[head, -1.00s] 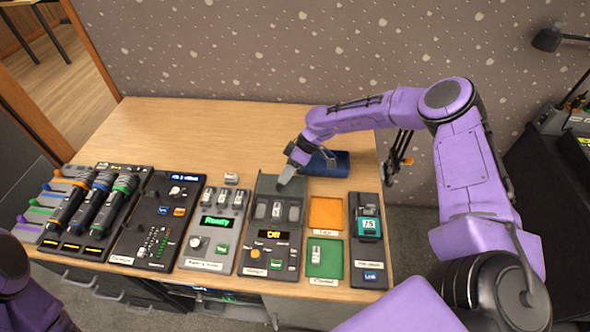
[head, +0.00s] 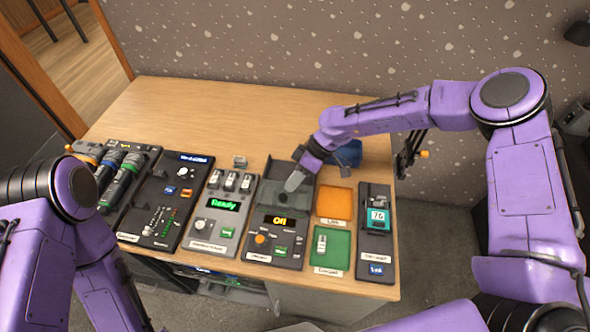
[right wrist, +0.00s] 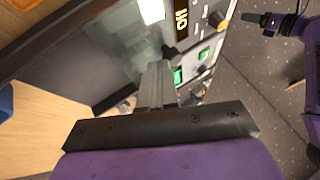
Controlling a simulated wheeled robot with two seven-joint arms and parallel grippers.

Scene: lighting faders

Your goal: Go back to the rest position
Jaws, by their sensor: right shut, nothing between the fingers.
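My right gripper (head: 293,183) is shut and empty. It is over the upper part of the dark unit (head: 262,222) with a yellow-lit display, in the middle right of the table. In the right wrist view the closed fingers (right wrist: 155,88) point at that unit; whether they touch it I cannot tell. A dark, smoky cover lies over the unit's slots, partly hidden by the gripper. My left arm (head: 45,240) comes in at the left, but its gripper is out of view.
The wooden table (head: 190,105) is clear at the back left. Microphones (head: 120,180), a mixer (head: 170,205) and a grey unit reading Ready (head: 220,215) stand left. Orange (head: 334,203) and green trays (head: 333,249) and a small-display unit (head: 375,230) are right. A blue cylinder (head: 348,153) lies behind.

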